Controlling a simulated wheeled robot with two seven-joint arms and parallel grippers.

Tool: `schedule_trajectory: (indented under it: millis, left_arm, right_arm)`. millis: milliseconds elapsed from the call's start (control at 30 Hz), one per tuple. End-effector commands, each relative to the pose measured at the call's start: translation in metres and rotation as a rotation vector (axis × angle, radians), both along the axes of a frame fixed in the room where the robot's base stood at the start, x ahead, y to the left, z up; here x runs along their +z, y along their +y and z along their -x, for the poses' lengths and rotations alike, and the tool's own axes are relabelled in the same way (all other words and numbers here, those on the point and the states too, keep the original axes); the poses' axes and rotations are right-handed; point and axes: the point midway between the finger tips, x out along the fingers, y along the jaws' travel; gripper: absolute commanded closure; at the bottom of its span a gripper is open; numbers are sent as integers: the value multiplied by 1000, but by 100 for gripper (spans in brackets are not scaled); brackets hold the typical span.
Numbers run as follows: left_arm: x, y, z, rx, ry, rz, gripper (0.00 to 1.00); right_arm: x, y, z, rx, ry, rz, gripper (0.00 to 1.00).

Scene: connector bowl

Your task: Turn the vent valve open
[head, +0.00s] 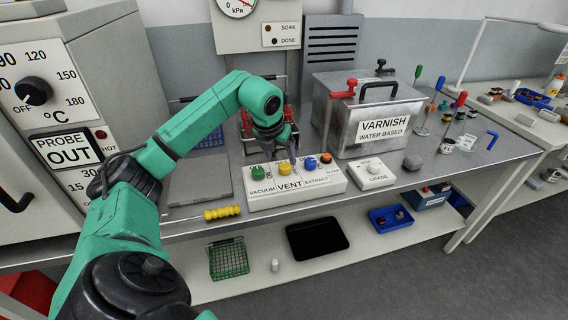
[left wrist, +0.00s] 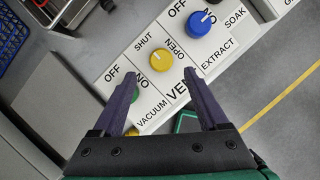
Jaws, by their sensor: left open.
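The yellow vent knob (head: 284,169) sits on a white valve panel (head: 300,194) above the word VENT. In the left wrist view the yellow knob (left wrist: 161,61) lies between the labels SHUT and OPEN. A small pale mark on it seems to face SHUT. My left gripper (head: 292,156) is just above the panel by this knob. In the left wrist view its fingers (left wrist: 160,77) are open and empty, with the knob a little beyond the gap between their tips. I cannot tell whether they touch the panel. My right gripper is out of view.
A green knob (head: 257,172) and a blue knob (head: 310,163) flank the yellow one closely. An orange knob (head: 326,158) is farther right. A steel varnish tank (head: 345,135) stands behind right, a grade box (head: 372,176) beside the panel. A yellow-handled tool (head: 222,212) lies in front left.

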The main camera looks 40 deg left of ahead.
Motion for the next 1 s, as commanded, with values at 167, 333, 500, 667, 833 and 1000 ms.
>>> schedule_trajectory:
  millis: [167, 333, 500, 667, 833, 1000]
  left_arm:
    - [-35, 3, -15, 0, 2, 4, 24]
    - [-49, 5, -20, -1, 1, 1, 24]
    - [-50, 6, -20, -1, 0, 1, 24]
    - [-49, 6, -20, -1, 0, 1, 70]
    - [-49, 6, -20, -1, 0, 1, 100]
    - [-49, 6, -20, -13, 0, 1, 100]
  right_arm:
    - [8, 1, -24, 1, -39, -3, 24]
    - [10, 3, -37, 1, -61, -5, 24]
    - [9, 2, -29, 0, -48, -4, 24]
    - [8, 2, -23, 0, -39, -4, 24]
    - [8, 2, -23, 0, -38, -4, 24]
    - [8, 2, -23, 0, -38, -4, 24]
